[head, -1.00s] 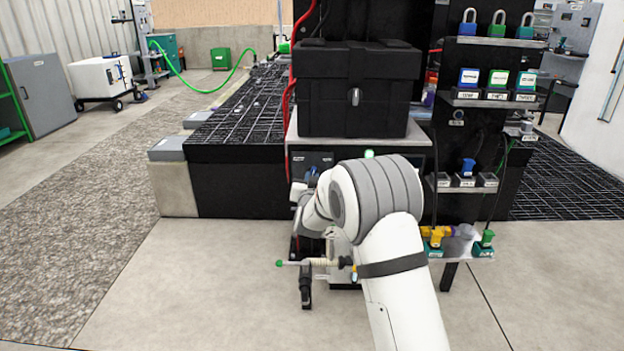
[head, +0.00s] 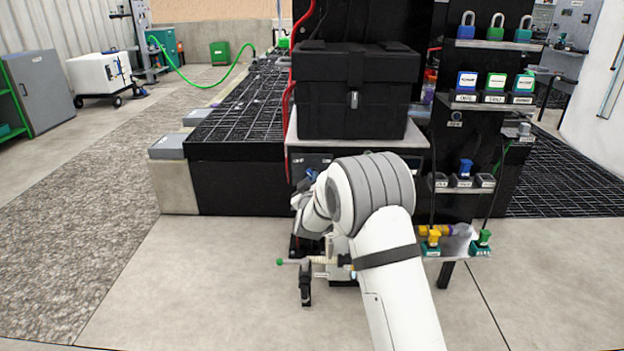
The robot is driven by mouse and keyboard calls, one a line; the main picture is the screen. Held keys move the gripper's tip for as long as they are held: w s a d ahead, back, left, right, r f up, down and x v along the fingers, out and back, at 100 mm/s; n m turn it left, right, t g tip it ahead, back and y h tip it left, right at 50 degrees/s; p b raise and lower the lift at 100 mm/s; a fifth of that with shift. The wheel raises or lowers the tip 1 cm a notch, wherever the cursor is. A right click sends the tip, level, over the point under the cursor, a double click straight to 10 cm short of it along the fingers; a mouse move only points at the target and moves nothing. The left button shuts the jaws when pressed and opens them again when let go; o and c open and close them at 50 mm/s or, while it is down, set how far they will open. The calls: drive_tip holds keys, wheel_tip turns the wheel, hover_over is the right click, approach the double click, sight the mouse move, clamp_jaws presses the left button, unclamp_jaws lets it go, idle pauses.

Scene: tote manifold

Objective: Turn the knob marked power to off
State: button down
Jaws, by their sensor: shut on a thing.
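The dark control panel (head: 298,163) is on the front of the grey cabinet, below the black case. A small blue knob (head: 311,173) shows at the panel, just past my wrist. The small labels there are too blurred to read, so I cannot confirm the word power. My gripper (head: 304,184) is at this knob and shut on it. My own white arm and wrist hide most of the fingers and the right part of the panel.
The black case (head: 357,95) stands on the cabinet top. A pipe with a green end (head: 280,262) juts out below my wrist. Shelves with padlocks (head: 495,28) and coloured blocks (head: 467,81) stand at right. Open concrete floor lies at left and in front.

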drive_tip(key=shift+n, duration=0.6)
drive_tip(key=c, duration=1.4)
unclamp_jaws()
drive_tip(key=shift+c, duration=0.2)
drive_tip(key=s+p, duration=0.2)
drive_tip(key=s, duration=0.5)
drive_tip(key=shift+s, duration=0.4)
